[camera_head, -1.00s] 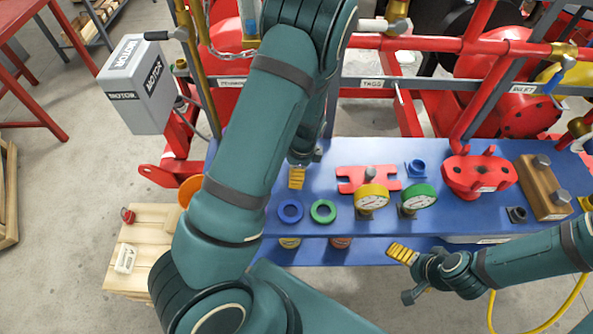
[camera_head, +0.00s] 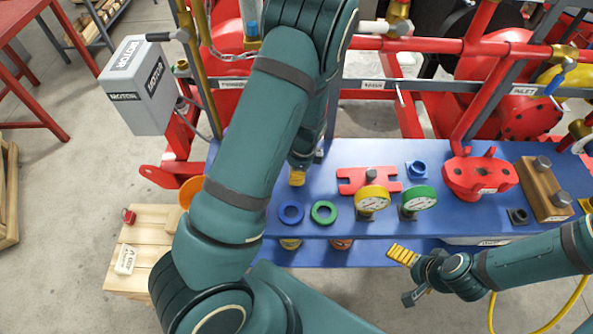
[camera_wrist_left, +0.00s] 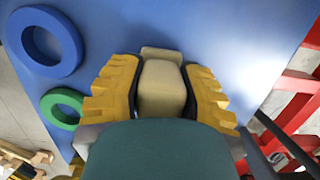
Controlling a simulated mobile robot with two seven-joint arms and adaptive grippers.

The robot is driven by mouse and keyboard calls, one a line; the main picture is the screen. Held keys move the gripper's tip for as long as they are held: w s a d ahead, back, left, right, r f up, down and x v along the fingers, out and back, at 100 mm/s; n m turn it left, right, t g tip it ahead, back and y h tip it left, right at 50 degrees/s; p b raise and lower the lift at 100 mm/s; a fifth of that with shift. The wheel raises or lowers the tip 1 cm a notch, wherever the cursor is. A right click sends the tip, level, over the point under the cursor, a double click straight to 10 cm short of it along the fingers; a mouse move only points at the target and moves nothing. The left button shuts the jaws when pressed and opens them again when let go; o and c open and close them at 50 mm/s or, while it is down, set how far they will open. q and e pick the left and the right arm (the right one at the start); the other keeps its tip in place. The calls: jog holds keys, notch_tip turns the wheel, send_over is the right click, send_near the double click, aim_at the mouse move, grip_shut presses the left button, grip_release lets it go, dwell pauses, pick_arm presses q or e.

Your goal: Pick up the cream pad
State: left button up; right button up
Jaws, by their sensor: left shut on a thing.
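The cream pad (camera_wrist_left: 161,90) is a small blocky piece in the left wrist view, between the two yellow ribbed fingers of my left gripper (camera_wrist_left: 160,92). The fingers are shut on its sides, with blue surface showing beyond it. In the head view, the tip of my left gripper (camera_head: 297,178) is over the left part of the blue bench (camera_head: 345,215), and the pad is hidden there. My right gripper (camera_head: 402,254) is in front of the bench's front edge, away from the pad. I cannot tell whether its jaws are apart.
A blue ring (camera_head: 291,212) and a green ring (camera_head: 324,213) lie near the left gripper. A red slotted plate (camera_head: 353,182), two gauges (camera_head: 371,198), a red flange (camera_head: 478,178) and a wooden block (camera_head: 544,189) occupy the bench to the right. Red pipework stands behind.

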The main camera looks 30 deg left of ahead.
pick_arm(q)
jog(key=shift+r, duration=0.35)
jog(key=r, duration=0.2)
jog(key=shift+s+d+r, duration=0.3)
jog(key=shift+s+r, duration=0.05)
jog(key=shift+s, duration=0.05)
jog(key=s+d, duration=0.2)
jog(key=s, duration=0.2)
jog(key=s+d, duration=0.3)
jog(key=s, duration=0.1)
jog(key=s+d, duration=0.2)
jog(key=s, duration=0.2)
jog(key=shift+s+d+p, duration=0.15)
jog(key=shift+d+p, duration=0.05)
jog(key=shift+p, duration=0.1)
jog(key=p, duration=0.2)
jog(key=s+p, duration=0.1)
jog(key=p, duration=0.1)
jog(key=shift+d+r, duration=0.15)
jog(key=shift+d, duration=0.15)
jog(key=shift+s+d+f+p, duration=0.2)
jog(key=shift+s+d+p, duration=0.25)
jog(key=shift+p, duration=0.9)
jog(key=shift+s, duration=0.15)
jog(key=shift+o, duration=0.6)
